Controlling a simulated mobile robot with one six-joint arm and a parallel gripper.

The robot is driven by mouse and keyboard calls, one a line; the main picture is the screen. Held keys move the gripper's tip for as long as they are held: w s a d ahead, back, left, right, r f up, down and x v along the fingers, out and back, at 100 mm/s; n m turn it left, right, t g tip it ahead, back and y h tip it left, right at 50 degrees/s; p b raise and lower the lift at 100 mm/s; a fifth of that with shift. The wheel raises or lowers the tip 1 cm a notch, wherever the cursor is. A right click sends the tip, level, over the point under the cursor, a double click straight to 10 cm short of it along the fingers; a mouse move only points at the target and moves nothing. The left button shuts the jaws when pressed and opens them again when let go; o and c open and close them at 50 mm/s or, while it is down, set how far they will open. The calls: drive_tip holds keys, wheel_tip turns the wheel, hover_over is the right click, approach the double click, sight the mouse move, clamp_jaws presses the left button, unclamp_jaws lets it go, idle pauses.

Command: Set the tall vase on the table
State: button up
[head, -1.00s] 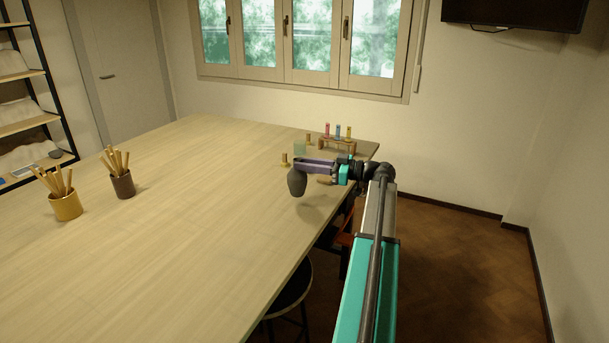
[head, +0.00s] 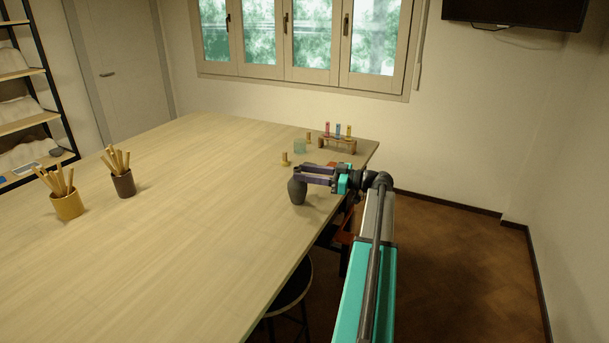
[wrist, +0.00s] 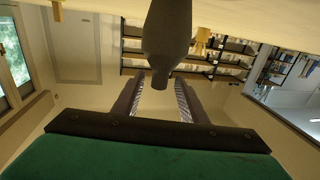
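The tall vase (head: 297,192) is dark grey with a rounded body. It stands upright on the wooden table (head: 200,215), near the right edge. In the wrist view the vase (wrist: 166,32) appears upside down, its neck pointing down into the picture. My gripper (head: 301,175) is at the height of the vase's top. In the wrist view its two fingers (wrist: 159,92) are spread on either side of the neck, with gaps showing between them and the vase.
A rack of coloured tubes (head: 338,143), a pale green glass block (head: 300,146) and small brass-coloured pieces (head: 285,160) are beyond the vase. Two pots of sticks, yellow (head: 67,205) and dark (head: 123,184), stand at the left. The table's middle is clear. A stool (head: 291,290) is at the near edge.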

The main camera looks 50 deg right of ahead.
drive_tip(key=shift+r, duration=0.1)
idle(0.3)
drive_tip(key=b+v, duration=0.3)
drive_tip(key=v, duration=0.9)
idle(0.7)
